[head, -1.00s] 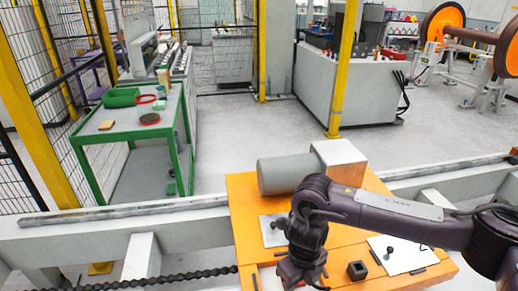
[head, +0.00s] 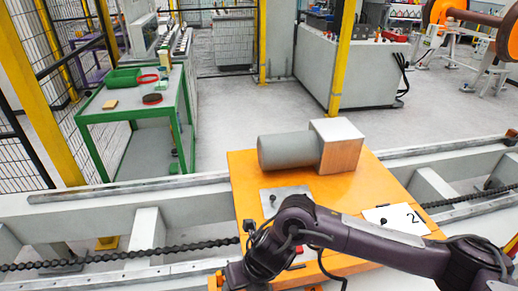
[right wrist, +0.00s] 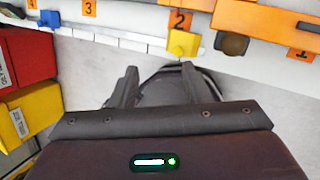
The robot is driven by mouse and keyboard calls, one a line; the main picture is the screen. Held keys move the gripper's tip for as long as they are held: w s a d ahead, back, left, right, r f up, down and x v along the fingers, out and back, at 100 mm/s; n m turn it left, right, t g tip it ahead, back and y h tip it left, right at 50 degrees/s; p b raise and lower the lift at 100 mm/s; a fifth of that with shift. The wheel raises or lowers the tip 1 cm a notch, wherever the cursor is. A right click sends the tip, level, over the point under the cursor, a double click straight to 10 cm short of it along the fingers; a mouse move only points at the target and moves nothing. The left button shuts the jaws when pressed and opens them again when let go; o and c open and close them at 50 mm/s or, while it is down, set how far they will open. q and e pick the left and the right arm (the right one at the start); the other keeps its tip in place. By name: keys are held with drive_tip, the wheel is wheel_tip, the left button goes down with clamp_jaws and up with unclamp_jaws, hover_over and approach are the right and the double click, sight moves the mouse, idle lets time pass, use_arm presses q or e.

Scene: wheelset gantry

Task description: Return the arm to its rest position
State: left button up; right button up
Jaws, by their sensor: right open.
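My right arm (head: 365,240) reaches in from the right of the head view, across the front of the orange table. Its wrist end is low, at the bottom edge of that view, and the fingertips are not clear there. In the right wrist view my right gripper (right wrist: 160,80) is open, its two dark fingers apart with nothing held between them. My left gripper is not in view.
The orange table (head: 243,180) bears a grey cylinder with a block (head: 287,152), a metal plate and a white card marked 2 (head: 385,222). A green bench (head: 100,115) stands left. The right wrist view shows red (right wrist: 25,55) and yellow (right wrist: 30,115) bins and numbered tags.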

drive_tip(key=s+a+r+m+t+y, duration=0.1)
drive_tip(key=a+r+m+t+y, duration=0.35)
drive_tip(key=a+r+m, duration=0.65)
drive_tip(key=w+d+f+m+t+h, duration=0.2)
drive_tip(key=w+d+m+t+h, duration=0.1)
drive_tip(key=d+m, duration=1)
drive_tip(key=s+d+f+m+g+h, duration=0.35)
drive_tip(key=s+d+m, duration=0.3)
drive_tip(key=d, duration=0.45)
drive_tip(key=s+d+f+m+g+h, duration=0.2)
drive_tip(key=s+d+f+m, duration=0.35)
drive_tip(key=d+m, duration=0.4)
wheel_tip(320, 180, down, 28)
drive_tip(key=s+d+n+g+p, duration=0.1)
drive_tip(key=s+d+n, duration=0.1)
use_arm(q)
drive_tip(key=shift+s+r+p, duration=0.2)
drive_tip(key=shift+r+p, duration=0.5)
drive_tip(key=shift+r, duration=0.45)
use_arm(e)
drive_tip(key=s+d+f+g, duration=0.1)
drive_tip(key=s+d+f, duration=0.2)
drive_tip(key=s+f, duration=1.3)
drive_tip(key=s, duration=0.3)
drive_tip(key=shift+f, duration=0.4)
